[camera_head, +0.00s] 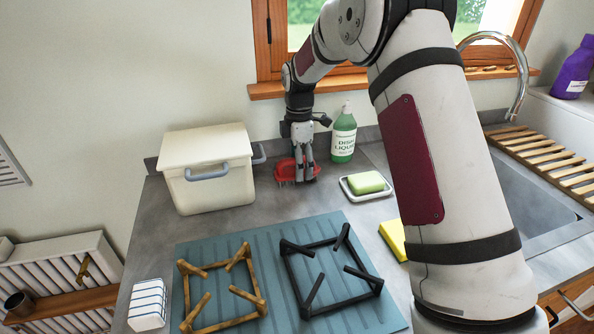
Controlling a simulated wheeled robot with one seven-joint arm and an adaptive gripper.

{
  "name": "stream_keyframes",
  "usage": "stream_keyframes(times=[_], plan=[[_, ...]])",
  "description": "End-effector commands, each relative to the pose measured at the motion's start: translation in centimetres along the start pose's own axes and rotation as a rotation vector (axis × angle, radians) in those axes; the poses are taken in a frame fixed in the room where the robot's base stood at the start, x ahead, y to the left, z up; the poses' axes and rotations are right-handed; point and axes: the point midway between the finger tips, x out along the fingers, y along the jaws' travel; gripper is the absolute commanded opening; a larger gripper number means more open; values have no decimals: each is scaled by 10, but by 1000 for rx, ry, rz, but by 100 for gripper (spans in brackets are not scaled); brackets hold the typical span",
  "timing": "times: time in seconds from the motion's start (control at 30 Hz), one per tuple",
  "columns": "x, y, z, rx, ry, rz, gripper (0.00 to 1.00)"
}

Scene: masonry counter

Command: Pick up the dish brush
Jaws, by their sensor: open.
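The dish brush appears to be the red object (285,171) lying on the counter near the back wall, between the white bin and the green bottle. My gripper (302,178) points down right at it, with its fingertips overlapping the red part in this view. The jaws are open. The fingers hide part of the red object, and its handle cannot be made out. I cannot tell whether the fingertips touch it.
A white lidded bin (210,177) stands left. A green dish liquid bottle (343,136) and a dish with green soap (366,184) are right. The sink (530,205) is far right.

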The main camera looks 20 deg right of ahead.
Motion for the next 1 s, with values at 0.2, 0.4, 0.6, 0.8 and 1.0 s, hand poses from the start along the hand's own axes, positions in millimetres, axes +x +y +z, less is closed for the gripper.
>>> stream_keyframes(times=[0.2,0.4,0.6,0.8,1.0], plan=[[24,0,-1,-1,1,-1,71],[27,0,0,0,1,0,71],[27,0,0,0,0,0,41],[26,0,0,0,0,0,15],[26,1,0,0,0,1,15]])
